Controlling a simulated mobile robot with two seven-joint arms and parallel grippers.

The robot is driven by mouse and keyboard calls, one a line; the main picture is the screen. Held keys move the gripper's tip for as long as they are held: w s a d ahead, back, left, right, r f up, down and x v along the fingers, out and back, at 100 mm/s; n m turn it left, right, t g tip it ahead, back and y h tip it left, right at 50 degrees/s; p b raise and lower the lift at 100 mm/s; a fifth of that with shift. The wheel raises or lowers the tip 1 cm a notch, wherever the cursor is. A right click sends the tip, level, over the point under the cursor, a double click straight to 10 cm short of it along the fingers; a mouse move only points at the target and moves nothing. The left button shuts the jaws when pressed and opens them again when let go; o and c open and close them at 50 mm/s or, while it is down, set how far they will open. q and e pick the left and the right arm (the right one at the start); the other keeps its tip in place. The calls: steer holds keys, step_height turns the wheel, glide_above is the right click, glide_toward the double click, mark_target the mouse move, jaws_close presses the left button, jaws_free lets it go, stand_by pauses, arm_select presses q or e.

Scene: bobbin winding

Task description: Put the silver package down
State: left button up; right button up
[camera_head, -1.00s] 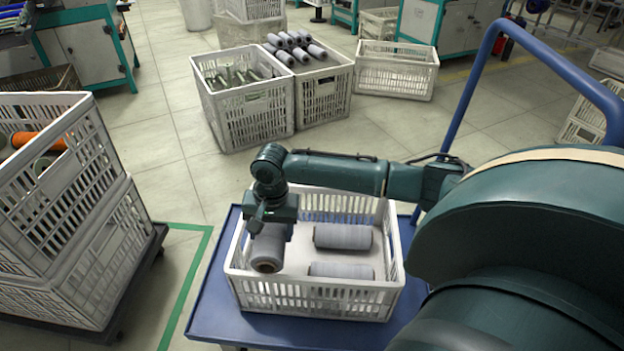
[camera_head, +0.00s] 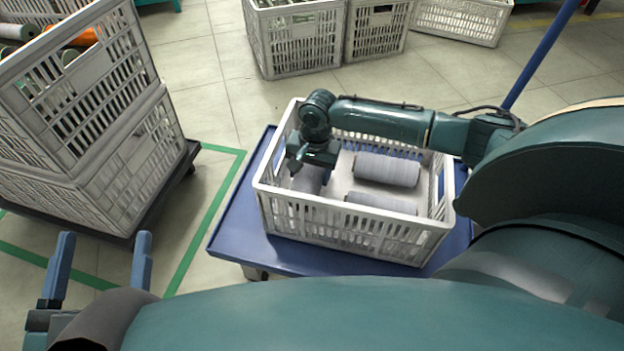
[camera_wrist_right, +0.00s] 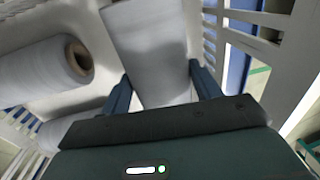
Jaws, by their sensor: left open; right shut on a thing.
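The silver package is a grey wound bobbin (camera_head: 309,181) at the left end of the white crate (camera_head: 350,238). My right gripper (camera_head: 312,168) reaches down into the crate and is shut on it. In the right wrist view the package (camera_wrist_right: 150,50) lies between the two blue fingers of the right gripper (camera_wrist_right: 163,88). Whether it touches the crate floor I cannot tell. Two more grey packages (camera_head: 386,170) (camera_head: 381,203) lie in the crate to the right. My left gripper (camera_head: 98,270) is open and empty at the lower left, away from the crate.
The crate stands on a blue cart (camera_head: 232,240). Stacked white crates (camera_head: 75,120) stand on a dark dolly to the left. More crates (camera_head: 296,40) stand on the floor behind. Green tape (camera_head: 205,220) marks the floor between cart and dolly.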

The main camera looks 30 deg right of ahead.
step_height(320, 180, down, 3)
steer(key=shift+r+b, duration=0.2)
steer(key=shift+b, duration=0.2)
arm_select(q)
steer(key=shift+w+a+r+m+t+h, duration=0.1)
steer(key=shift+w+r+m+t+h, duration=0.1)
steer(key=shift+r+m+h, duration=0.25)
steer(key=shift+w+r+m+t+h, duration=0.15)
steer(key=shift+r+m+t, duration=0.1)
steer(key=shift+r, duration=0.3)
arm_select(e)
steer(key=o, duration=1.2)
steer(key=shift+f, duration=0.15)
steer(key=shift+c, duration=0.2)
arm_select(q)
steer(key=shift+f, duration=0.1)
